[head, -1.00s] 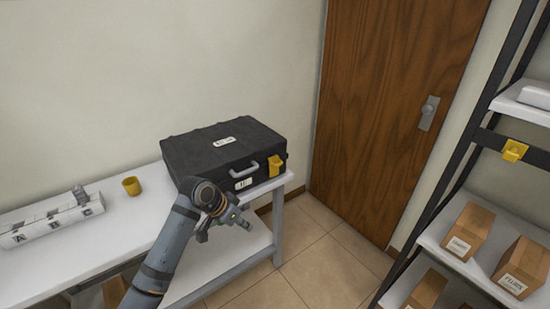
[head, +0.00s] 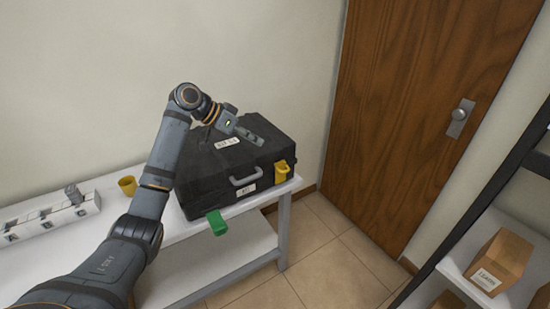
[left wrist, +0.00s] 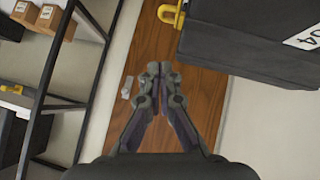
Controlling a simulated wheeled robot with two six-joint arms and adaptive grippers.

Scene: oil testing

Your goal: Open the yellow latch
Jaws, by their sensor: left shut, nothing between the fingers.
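The black case (head: 215,168) stands shut on the white table, with a grey handle on its front. The yellow latch (head: 282,170) is on the case's front near its right end. It also shows at the top of the left wrist view (left wrist: 172,14). A green latch (head: 217,222) sticks out from the front near the left end. My left gripper (head: 262,138) is shut and empty, above the case lid and apart from the yellow latch. Its closed fingers (left wrist: 158,68) show in the left wrist view, below the latch. My right gripper is not in view.
A yellow cup (head: 127,186) and a white rack (head: 45,222) are on the table (head: 110,208) to the left. A wooden door (head: 425,110) is behind on the right. A shelf with a cardboard box (head: 498,262) stands at the right. Floor between is clear.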

